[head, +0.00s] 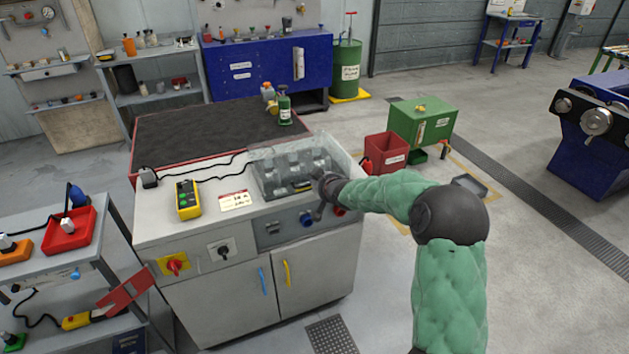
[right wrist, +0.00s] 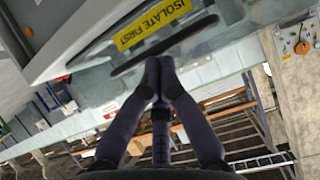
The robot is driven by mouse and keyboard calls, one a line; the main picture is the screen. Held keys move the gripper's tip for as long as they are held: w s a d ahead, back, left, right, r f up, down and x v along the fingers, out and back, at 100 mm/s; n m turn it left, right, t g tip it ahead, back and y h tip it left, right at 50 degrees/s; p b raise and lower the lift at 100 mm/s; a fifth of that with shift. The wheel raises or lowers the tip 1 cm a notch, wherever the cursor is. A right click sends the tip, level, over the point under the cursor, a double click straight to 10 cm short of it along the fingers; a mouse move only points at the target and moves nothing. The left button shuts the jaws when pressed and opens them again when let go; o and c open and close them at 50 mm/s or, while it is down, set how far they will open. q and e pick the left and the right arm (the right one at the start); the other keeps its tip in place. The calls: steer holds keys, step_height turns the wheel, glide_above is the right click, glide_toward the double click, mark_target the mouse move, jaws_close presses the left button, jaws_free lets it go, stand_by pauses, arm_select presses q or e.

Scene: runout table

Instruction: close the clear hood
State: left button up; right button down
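The clear hood (head: 262,153) sits at the back right of the grey cabinet top, with pale upright shapes showing through it. How far it is open is hard to tell in the head view. In the right wrist view a yellow "ISOLATE FIRST" label (right wrist: 152,24) and a dark bar (right wrist: 190,32) show just beyond my fingertips. My right gripper (head: 320,208) is at the front right of the hood, by the cabinet's front edge. In the wrist view its fingertips (right wrist: 159,66) are together with nothing visible between them, close to or touching the bar. My left gripper is out of view.
On the cabinet top (head: 160,223) are a yellow meter (head: 188,200), a warning label (head: 235,200) and a black cable. The front panel has a red-yellow switch (head: 174,264) and a blue connector (head: 306,219). A dark mat lies behind; open floor is to the right.

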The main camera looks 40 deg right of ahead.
steer(key=shift+s+a+f, duration=0.1)
steer(key=shift+s+f, duration=0.05)
steer(key=shift+f, duration=0.4)
steer(key=shift+f, duration=0.15)
steer(key=shift+a, duration=0.1)
step_height(320, 180, up, 5)
steer(key=w+p, duration=0.1)
steer(key=p, duration=0.1)
steer(key=s+a+f+p, duration=0.1)
steer(key=s+a+p, duration=0.1)
steer(key=s, duration=0.7)
steer(key=shift+s+f, duration=0.3)
steer(key=shift+s, duration=0.1)
